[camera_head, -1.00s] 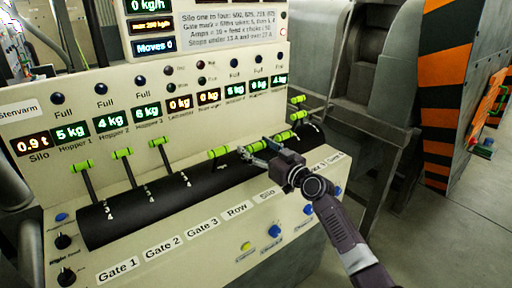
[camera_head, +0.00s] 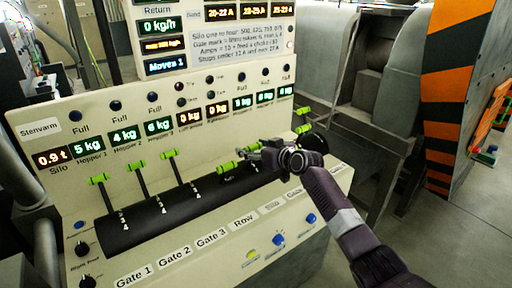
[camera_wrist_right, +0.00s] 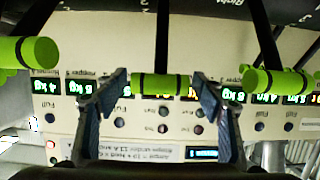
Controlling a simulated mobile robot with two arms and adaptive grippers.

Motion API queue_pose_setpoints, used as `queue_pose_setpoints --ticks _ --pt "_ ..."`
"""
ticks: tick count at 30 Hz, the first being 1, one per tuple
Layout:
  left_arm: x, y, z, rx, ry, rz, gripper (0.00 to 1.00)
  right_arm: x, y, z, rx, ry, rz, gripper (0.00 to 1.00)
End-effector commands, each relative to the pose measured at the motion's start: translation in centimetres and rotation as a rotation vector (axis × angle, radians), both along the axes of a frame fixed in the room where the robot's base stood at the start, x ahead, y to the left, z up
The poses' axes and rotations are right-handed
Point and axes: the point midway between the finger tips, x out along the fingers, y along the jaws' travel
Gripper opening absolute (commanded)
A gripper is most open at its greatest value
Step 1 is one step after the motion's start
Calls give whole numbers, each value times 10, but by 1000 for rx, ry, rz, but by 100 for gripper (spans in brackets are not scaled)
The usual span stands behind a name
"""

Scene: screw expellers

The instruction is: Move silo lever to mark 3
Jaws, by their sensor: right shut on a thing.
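The silo lever has a dark stem and a bright green handle (camera_wrist_right: 160,84), which sits between the two fingers of my right gripper (camera_wrist_right: 160,95) in the right wrist view. My right gripper also shows in the head view (camera_head: 256,154), shut on this handle, above the silo label (camera_head: 270,207) on the panel. My gripper and arm hide most of the lever and its marks in the head view, so I cannot read its mark. The row lever's green handle (camera_head: 227,168) is just left of the gripper. My left gripper is not in view.
The gate 1 (camera_head: 98,179), gate 2 (camera_head: 136,163) and gate 3 (camera_head: 168,154) levers stand to the left along the black drum. More green handles (camera_head: 303,128) are close on the right. A display (camera_head: 166,66) reads Moves 1.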

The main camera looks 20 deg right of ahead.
Motion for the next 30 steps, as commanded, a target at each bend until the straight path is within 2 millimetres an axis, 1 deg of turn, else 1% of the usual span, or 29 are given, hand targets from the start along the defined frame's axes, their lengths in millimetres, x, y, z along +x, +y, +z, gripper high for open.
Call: queue_pose_setpoints --ticks 8,9,14,24,28,30 --pt "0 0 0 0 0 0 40 1 0 0 -1 2 0 19" --pt "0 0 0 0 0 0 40 1 0 0 -1 2 0 64" --pt "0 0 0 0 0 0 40 1 0 0 -1 2 -1 81" --pt "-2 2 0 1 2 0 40 -1 -1 0 -1 2 -1 81" --pt "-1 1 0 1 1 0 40 -6 -4 3 -2 -1 -1 81" --pt "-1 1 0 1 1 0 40 -12 -6 4 -2 0 -2 81"
